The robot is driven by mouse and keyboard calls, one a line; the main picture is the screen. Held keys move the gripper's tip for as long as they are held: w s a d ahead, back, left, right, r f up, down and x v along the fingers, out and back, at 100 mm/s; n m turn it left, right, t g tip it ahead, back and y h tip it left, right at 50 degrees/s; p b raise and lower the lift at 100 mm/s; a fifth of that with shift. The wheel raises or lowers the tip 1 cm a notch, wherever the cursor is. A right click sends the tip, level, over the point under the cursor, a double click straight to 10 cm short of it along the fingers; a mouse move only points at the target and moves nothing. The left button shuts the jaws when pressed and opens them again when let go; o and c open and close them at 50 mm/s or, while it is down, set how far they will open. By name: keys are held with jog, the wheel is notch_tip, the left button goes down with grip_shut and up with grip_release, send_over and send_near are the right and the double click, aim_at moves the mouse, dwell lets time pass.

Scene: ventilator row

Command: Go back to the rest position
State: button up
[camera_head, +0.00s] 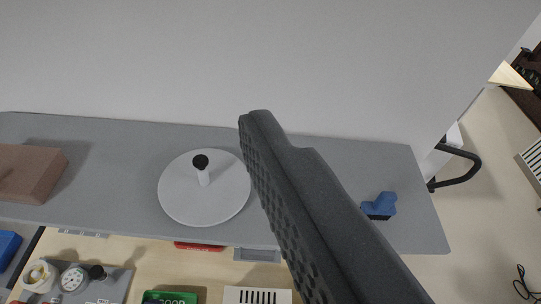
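My gripper (262,125) reaches up from the bottom right to the middle of the view, over a grey shelf (330,160). Only one long dark finger shape with a ribbed side shows clearly. I cannot make out a second finger or a gap, and no held object shows. A round light-grey disc (215,205) with a black-topped white peg (202,168) lies on the shelf left of the gripper. A small blue block-like part (382,205) sits on the shelf to the right. No rest position is marked in view.
A brown block (30,172) is at the shelf's left end. Below the shelf are a gauge (74,279), a white ring (40,275), a green display (169,297) and a white vented box (257,295). A black curved handle (461,168) is off the right end, beside open floor (490,220).

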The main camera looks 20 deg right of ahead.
jog(key=shift+r, duration=0.1)
notch_tip(320, 180, down, 12)
jog(key=b, duration=1.1)
jog(key=shift+r, duration=0.25)
